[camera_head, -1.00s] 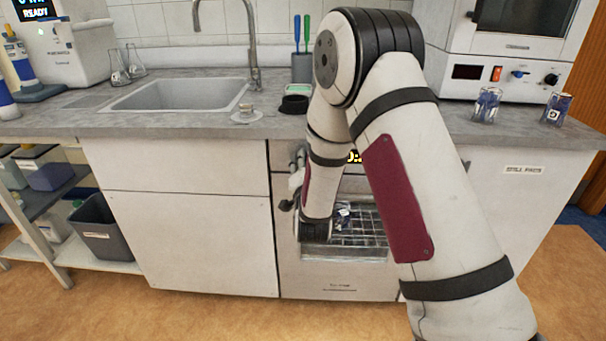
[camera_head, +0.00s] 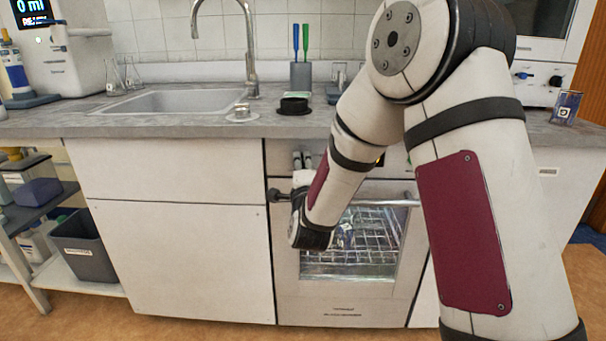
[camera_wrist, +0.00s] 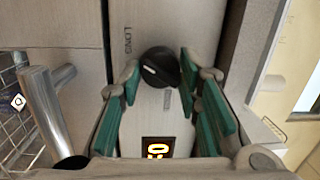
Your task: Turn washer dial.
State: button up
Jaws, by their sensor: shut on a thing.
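The washer dial (camera_wrist: 160,67) is a round black knob on the washer's pale control panel. In the wrist view its short white mark lies near its left side. A "LONG" label (camera_wrist: 128,40) is beside it, and another label, too small to read, sits by its lower edge. My gripper (camera_wrist: 161,77), with green finger pads, is shut on the dial, one finger on each side. The washer (camera_head: 345,308) stands under the counter in the head view; its window shows a wire rack. My forearm and gripper hide the dial there.
A lit display (camera_wrist: 158,148) is on the panel near the dial. The door's bar handle (camera_head: 395,203) runs just below the panel. The counter (camera_head: 210,127) overhangs above, with a black round dish (camera_head: 294,105) on it. A white cabinet (camera_head: 170,245) adjoins at left.

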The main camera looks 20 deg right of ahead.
jog(key=shift+f, duration=0.1)
dwell(0.3)
jog(key=o, duration=1.2)
jog(key=shift+c, duration=0.2)
jog(key=shift+s, duration=0.1)
jog(key=v, duration=1.1)
jog(key=shift+s+a, duration=0.2)
jog(key=shift+s, duration=0.1)
